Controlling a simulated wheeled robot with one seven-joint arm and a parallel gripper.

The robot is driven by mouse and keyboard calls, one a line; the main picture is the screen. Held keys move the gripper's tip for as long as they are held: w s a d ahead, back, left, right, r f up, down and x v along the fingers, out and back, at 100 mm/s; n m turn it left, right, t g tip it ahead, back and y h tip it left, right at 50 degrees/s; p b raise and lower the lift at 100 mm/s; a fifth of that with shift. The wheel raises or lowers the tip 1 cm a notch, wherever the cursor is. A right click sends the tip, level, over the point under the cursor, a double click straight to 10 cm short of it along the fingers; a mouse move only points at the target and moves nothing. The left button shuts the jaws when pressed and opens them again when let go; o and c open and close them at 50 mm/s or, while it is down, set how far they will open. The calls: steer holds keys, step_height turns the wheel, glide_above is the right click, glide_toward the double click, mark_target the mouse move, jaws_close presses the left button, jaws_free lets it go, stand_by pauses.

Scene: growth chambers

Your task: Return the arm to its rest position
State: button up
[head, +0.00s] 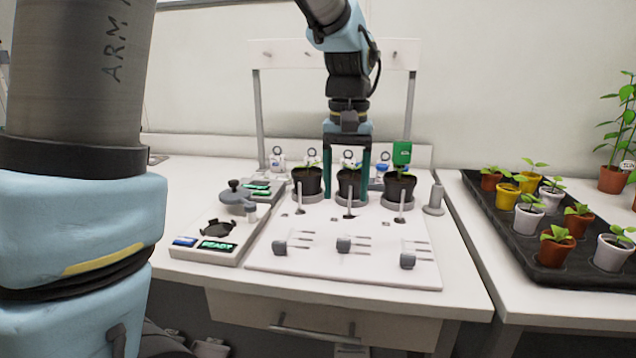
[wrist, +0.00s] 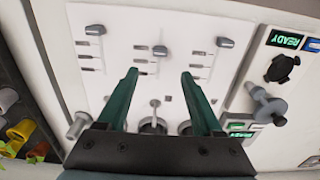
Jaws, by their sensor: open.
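My gripper (head: 348,178) points down over the white panel in the head view, at the middle of the three black pots. The middle black pot (head: 350,187) is partly hidden behind the fingers. My arm comes down from the top of the head view, and a large link of mine fills its left side.
A white panel (head: 300,262) carries slider knobs. A device with a READY display (head: 217,245) lies left, a plant tray (head: 500,236) right.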

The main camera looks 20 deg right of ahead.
steer(key=a+f, duration=0.1)
steer(key=a, duration=0.3)
steer(key=w+a+f+n+p, duration=0.1)
steer(key=a+f, duration=0.1)
steer(key=a, duration=0.3)
steer(key=w+a+f+n, duration=0.1)
steer(key=a, duration=0.4)
steer(key=shift+w+f+t, duration=0.15)
steer(key=shift+w+t, duration=0.1)
steer(key=shift+t, duration=0.05)
steer(key=s+a+f+n, duration=0.1)
steer(key=s+a+f, duration=0.1)
steer(key=a, duration=0.4)
steer(key=s+a+f+t+p, duration=0.1)
steer(key=s+a+f, duration=0.1)
steer(key=a, duration=0.4)
steer(key=shift+a+n, duration=0.3)
steer(key=shift+n, duration=0.1)
steer(key=shift+f, duration=0.1)
stand_by(0.9)
